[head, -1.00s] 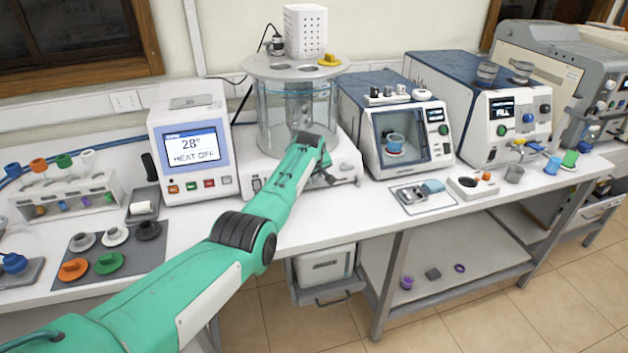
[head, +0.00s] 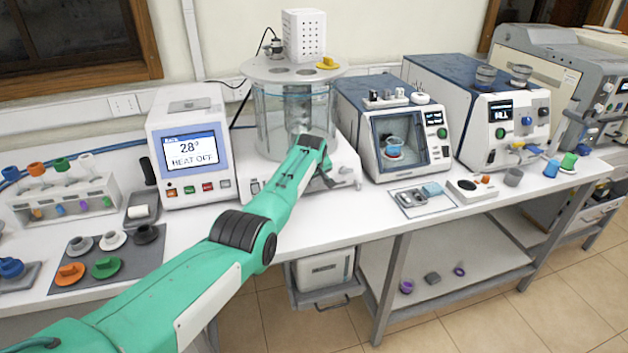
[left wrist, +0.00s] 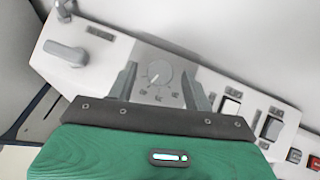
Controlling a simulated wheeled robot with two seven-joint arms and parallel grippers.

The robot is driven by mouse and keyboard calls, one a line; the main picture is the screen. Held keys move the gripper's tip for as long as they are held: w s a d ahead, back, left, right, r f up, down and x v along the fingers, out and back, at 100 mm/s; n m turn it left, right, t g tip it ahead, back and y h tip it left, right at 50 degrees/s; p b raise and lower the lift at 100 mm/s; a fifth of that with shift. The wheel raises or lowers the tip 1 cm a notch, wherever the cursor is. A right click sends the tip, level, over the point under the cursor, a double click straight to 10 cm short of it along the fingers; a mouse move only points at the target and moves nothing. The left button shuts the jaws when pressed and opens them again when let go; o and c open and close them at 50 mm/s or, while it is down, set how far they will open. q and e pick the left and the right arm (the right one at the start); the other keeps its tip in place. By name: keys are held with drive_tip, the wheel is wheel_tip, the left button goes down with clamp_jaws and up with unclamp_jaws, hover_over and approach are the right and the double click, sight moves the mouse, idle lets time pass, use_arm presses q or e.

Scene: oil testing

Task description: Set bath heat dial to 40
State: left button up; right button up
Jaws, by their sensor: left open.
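The bath (head: 295,125) is a clear glass cylinder on a white base, with a grey lid and a white perforated unit on top. Its round grey dial (left wrist: 159,74) with a pointer and scale marks shows on the base front in the left wrist view. My left gripper (left wrist: 163,82) is open, with one finger on each side of the dial. I cannot tell whether the fingers touch it. In the head view my left arm (head: 285,190) hides the dial. The display unit (head: 195,150) beside the bath reads 28° and HEAT OFF. My right gripper is not in view.
Switches (left wrist: 270,127) sit right of the dial, and a grey lever (left wrist: 65,53) sits left of it, in the wrist view. A tube rack (head: 75,200) and a mat of coloured caps (head: 145,262) lie left. A windowed device (head: 437,152) stands right of the bath.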

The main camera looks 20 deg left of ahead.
use_arm(q)
drive_tip(key=shift+r, duration=0.15)
drive_tip(key=shift+p+v, duration=0.35)
drive_tip(key=shift+v, duration=0.55)
drive_tip(key=b+v, duration=0.1)
drive_tip(key=v, duration=1)
drive_tip(key=shift+s+r, duration=0.25)
drive_tip(key=shift+s, duration=0.05)
drive_tip(key=shift+d, duration=0.1)
